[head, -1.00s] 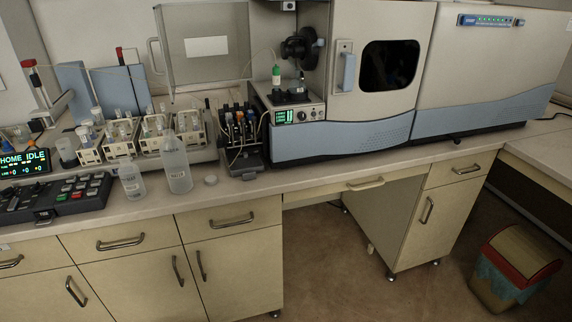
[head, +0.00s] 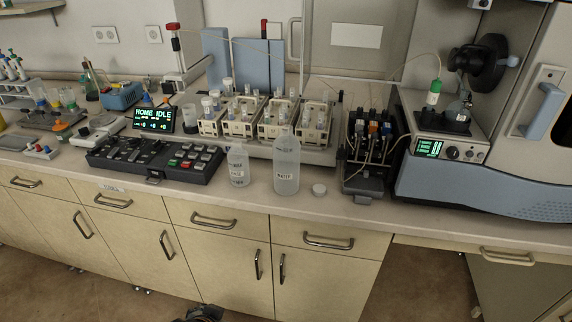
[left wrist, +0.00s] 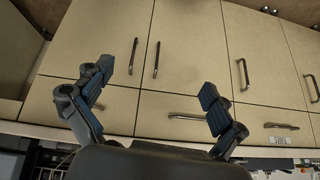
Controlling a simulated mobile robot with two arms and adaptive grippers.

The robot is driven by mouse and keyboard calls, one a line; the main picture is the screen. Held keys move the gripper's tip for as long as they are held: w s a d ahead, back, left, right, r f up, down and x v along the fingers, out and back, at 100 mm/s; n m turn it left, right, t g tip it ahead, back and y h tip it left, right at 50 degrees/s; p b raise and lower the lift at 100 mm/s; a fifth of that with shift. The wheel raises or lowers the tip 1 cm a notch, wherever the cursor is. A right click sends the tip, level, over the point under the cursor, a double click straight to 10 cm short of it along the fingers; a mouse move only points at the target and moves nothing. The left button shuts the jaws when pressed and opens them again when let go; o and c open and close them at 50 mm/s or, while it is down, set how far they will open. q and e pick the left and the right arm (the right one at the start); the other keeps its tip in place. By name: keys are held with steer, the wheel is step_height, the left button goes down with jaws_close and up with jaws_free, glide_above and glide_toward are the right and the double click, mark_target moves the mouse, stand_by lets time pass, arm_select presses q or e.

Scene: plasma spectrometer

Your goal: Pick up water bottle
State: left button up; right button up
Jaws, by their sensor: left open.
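Two translucent plastic bottles stand upright on the counter. The larger bottle (head: 286,163) is on the right, and the smaller bottle (head: 238,164) is just left of it. My left gripper (left wrist: 156,80) is open and empty in the left wrist view, facing the cabinet fronts below the counter. A dark part at the bottom edge of the head view (head: 203,314) looks like my left gripper, low and apart from the bottles. My right gripper is not in view.
A white cap (head: 319,190) lies right of the larger bottle. A black control panel (head: 155,160) is on the left. Sample racks (head: 270,122) stand close behind the bottles, and a pump (head: 368,150) stands to the right. The counter's front strip (head: 260,204) is clear.

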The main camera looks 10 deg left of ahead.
arm_select(q)
steer(key=w+r+t, duration=0.3)
steer(key=w+r, duration=0.2)
steer(key=w, duration=0.3)
steer(key=t+h, duration=0.3)
steer(key=t, duration=0.5)
glide_toward(280, 168)
steer(key=shift+m+h, duration=0.3)
steer(key=shift+m, duration=0.2)
steer(key=w, duration=0.5)
steer(key=w+d+p, duration=0.1)
steer(key=w, duration=0.1)
steer(key=shift+w+d, duration=0.1)
steer(key=shift+w, duration=0.3)
steer(key=shift+w+d+f, duration=0.15)
steer(key=shift+w+d, duration=0.1)
steer(key=shift+w, duration=0.7)
steer(key=shift+w+d+f, duration=0.15)
steer(key=shift+w+d, duration=0.1)
steer(key=shift+w, duration=0.7)
steer(key=shift+w+d+f, duration=0.2)
steer(key=shift+w+d, duration=0.05)
steer(key=shift+w, duration=0.75)
steer(key=c, duration=1.6)
steer(key=shift+r, duration=0.15)
steer(key=c, duration=0.3)
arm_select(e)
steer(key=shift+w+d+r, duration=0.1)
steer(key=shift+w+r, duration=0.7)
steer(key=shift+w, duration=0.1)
